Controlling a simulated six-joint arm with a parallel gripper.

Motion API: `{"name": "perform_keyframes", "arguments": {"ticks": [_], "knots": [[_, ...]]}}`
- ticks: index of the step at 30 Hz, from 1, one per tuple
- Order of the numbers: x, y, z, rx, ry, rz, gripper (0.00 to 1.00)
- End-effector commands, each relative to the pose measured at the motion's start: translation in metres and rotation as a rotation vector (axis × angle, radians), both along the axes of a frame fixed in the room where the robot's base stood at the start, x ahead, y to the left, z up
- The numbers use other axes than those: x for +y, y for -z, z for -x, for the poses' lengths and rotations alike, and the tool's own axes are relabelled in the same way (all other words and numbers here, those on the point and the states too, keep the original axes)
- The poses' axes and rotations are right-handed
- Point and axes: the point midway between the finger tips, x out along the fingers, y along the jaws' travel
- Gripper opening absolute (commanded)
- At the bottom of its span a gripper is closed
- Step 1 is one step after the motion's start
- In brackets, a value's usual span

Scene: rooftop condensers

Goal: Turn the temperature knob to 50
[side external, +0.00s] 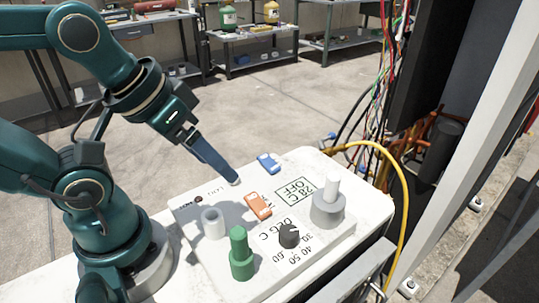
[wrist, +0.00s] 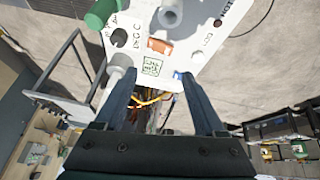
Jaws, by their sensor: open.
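The temperature knob (side external: 289,236) is small, round and black, on the front part of a white control panel (side external: 340,237), beside the printed "DEG C" and the marks 30, 40 and 50. Its pointer is too small to read surely. The knob also shows at the upper left of the wrist view (wrist: 118,37). A display (side external: 294,191) on the panel reads "28 C OFF". My gripper (side external: 235,181) is over the panel's far left part, apart from the knob. In the wrist view its two fingers (wrist: 157,74) are spread with nothing between them.
Around the knob stand a green peg (side external: 241,253), a grey cylinder with a white top (side external: 328,203), a hollow white cylinder (side external: 213,223), an orange switch (side external: 258,205) and a blue switch (side external: 268,163). A yellow hose (side external: 407,210) and a wired cabinet lie to the right.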

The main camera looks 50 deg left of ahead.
Motion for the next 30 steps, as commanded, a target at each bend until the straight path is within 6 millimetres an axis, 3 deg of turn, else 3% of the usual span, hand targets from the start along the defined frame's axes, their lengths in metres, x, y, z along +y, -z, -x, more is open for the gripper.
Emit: {"name": "perform_keyframes", "arguments": {"ticks": [6, 12, 21, 30], "knots": [[-0.020, -0.009, -0.018, 0.097, -0.311, 0.260, 0.72], [-0.039, -0.004, -0.041, 0.278, -0.613, 0.457, 0.72], [-0.063, 0.031, -0.077, 0.598, -1.034, 0.609, 0.72], [-0.068, 0.066, -0.082, 0.740, -1.123, 0.576, 0.72]]}}
